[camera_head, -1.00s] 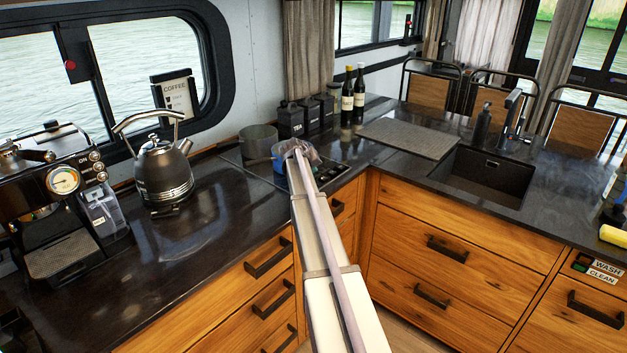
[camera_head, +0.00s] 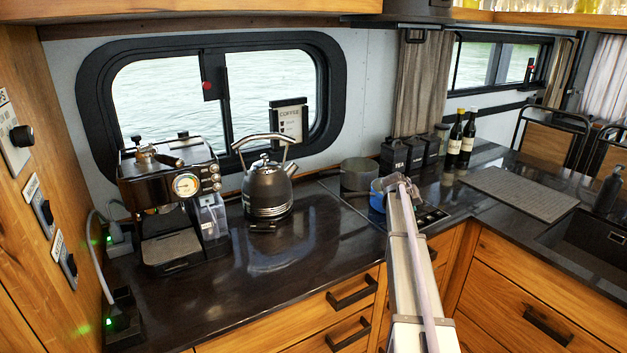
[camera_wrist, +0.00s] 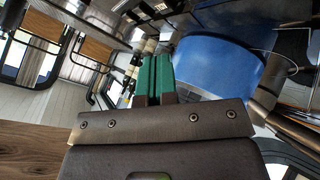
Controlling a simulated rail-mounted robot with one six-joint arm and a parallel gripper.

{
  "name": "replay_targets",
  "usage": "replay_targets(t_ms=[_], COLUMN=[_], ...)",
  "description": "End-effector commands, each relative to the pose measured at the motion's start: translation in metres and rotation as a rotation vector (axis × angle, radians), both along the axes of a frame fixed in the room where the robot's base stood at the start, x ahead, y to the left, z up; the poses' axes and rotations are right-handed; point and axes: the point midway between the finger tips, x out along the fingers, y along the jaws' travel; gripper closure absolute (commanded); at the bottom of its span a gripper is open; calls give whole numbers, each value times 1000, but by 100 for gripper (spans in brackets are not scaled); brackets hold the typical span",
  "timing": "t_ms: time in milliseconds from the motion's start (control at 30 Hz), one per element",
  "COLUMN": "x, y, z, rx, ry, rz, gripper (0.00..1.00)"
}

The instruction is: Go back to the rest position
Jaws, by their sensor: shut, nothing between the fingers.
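My gripper (camera_wrist: 157,57) shows in the wrist view as two green fingers, side by side and shut, with nothing between them. A blue round-sided thing (camera_wrist: 218,62) is close behind and to the right of the fingers there; I cannot tell whether they touch it. In the head view my arm reaches away over the counter, and its far end is over the hob area. A blue thing (camera_head: 377,197) shows just left of that end, partly hidden by it. The fingers cannot be made out in the head view.
A grey pot (camera_head: 357,175) stands behind the arm's end, with black canisters (camera_head: 393,156) and two bottles (camera_head: 462,140) farther right. A kettle (camera_head: 267,192) and a coffee machine (camera_head: 170,205) stand left. The counter front (camera_head: 290,270) is clear.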

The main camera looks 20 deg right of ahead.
Motion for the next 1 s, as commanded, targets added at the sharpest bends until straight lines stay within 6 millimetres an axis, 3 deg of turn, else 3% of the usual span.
replay_targets(t_ms=[67, 167, 400, 500, 600, 700, 767, 1000], x=[-24, -76, -198, -255, -303, -330, -330, -325], y=[16, 70, 277, 356, 416, 454, 469, 474], z=[-9, -23, -45, -48, -49, -49, -49, -49], rx=[69, 198, 507, 602, 660, 668, 660, 655], ry=[35, 90, 252, 325, 381, 407, 419, 423], rz=[-27, -46, 74, 160, 247, 323, 356, 370], gripper=[100, 100, 100, 100, 100, 100, 100, 100])
